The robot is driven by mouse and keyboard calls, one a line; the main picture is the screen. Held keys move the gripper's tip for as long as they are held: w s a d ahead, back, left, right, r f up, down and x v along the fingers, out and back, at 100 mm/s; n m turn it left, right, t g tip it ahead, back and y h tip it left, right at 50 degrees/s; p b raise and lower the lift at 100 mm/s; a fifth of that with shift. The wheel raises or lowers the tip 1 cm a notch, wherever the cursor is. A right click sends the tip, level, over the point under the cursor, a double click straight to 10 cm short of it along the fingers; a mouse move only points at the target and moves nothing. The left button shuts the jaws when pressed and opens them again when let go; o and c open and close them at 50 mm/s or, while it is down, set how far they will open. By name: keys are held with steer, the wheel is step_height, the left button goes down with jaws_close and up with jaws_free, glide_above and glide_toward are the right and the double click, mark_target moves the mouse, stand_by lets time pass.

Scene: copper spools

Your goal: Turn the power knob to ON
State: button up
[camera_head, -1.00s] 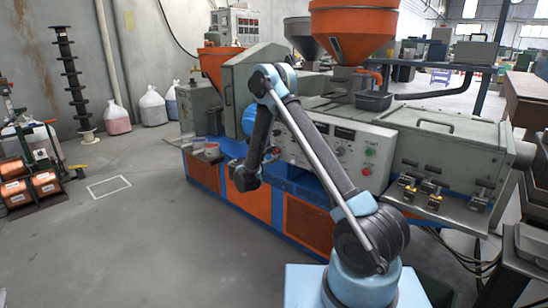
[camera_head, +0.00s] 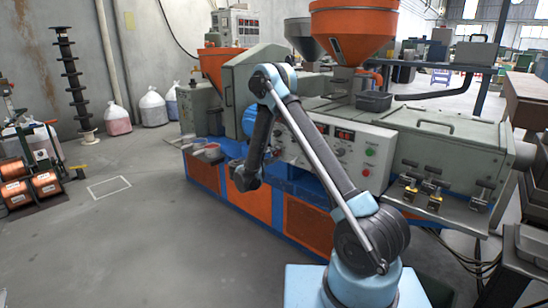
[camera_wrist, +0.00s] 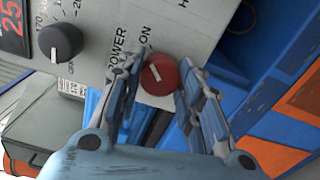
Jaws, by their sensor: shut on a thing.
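The red power knob (camera_wrist: 160,75) sits on the grey control panel in the wrist view, beside the printed words POWER and ON. A short white mark shows on its face, slanted in the picture; I cannot tell which label it points to. My gripper (camera_wrist: 161,82) has its two light-blue and grey fingers on either side of the knob, shut on it. In the head view my arm folds down in front of the machine. The fingers and the red knob cannot be made out there.
A black knob (camera_wrist: 59,42) with a number scale and a red digital display (camera_wrist: 12,28) are near the red knob. The machine's white control panel (camera_head: 345,146) has red and green buttons. Orange hopper (camera_head: 352,30) stands above. Open floor (camera_head: 130,240) lies to the left.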

steer(key=shift+f+m, duration=0.1)
steer(key=shift+m, duration=0.6)
steer(key=o, duration=1.1)
steer(key=shift+c, duration=0.2)
steer(key=shift+a, duration=0.1)
steer(key=v, duration=1.2)
